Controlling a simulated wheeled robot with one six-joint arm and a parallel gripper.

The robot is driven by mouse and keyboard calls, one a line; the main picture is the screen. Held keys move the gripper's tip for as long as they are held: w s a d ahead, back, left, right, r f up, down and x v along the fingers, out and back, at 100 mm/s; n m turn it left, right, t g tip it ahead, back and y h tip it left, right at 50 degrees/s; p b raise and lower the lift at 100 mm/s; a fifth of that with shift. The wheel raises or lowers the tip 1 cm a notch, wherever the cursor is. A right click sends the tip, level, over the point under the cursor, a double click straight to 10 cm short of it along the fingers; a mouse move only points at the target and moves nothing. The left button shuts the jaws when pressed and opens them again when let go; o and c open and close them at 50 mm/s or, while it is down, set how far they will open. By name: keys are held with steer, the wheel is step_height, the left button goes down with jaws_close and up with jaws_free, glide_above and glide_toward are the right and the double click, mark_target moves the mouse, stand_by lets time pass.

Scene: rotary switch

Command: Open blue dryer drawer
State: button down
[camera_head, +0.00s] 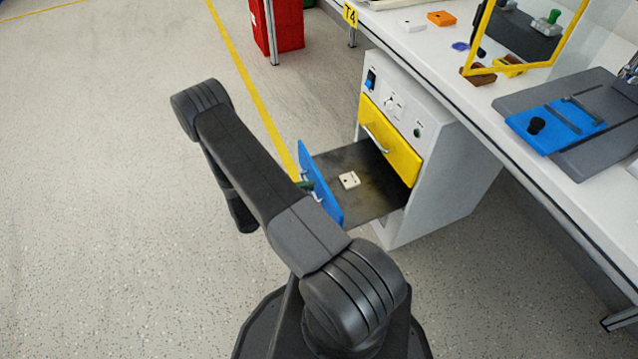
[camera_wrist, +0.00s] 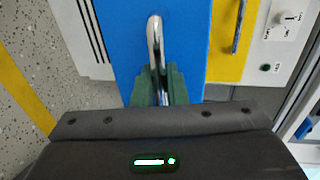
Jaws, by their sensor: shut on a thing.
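The blue dryer drawer (camera_head: 320,182) is pulled well out from the white dryer cabinet (camera_head: 436,175) in the head view, with its dark interior showing. A small pale block with dark spots (camera_head: 349,180) lies inside it. In the wrist view the drawer's blue front (camera_wrist: 195,40) fills the middle, with a silver bar handle (camera_wrist: 154,40) on it. My gripper (camera_wrist: 159,88), with green fingers, is shut on this handle. In the head view the gripper (camera_head: 306,186) is mostly hidden behind my arm and the blue front.
A closed yellow drawer (camera_head: 390,140) sits above the blue one, under a panel with knobs (camera_head: 392,102). The white workbench (camera_head: 480,110) runs along the right, over the cabinet. A red bin (camera_head: 277,27) stands at the back. The floor to the left is clear.

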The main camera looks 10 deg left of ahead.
steer(key=shift+s+a, duration=0.35)
steer(key=shift+a, duration=0.2)
steer(key=c, duration=1.6)
jaws_free()
steer(key=shift+o, duration=0.2)
steer(key=p+v, duration=0.1)
steer(key=v, duration=1.3)
steer(key=shift+p, duration=0.4)
steer(key=shift+d, duration=0.15)
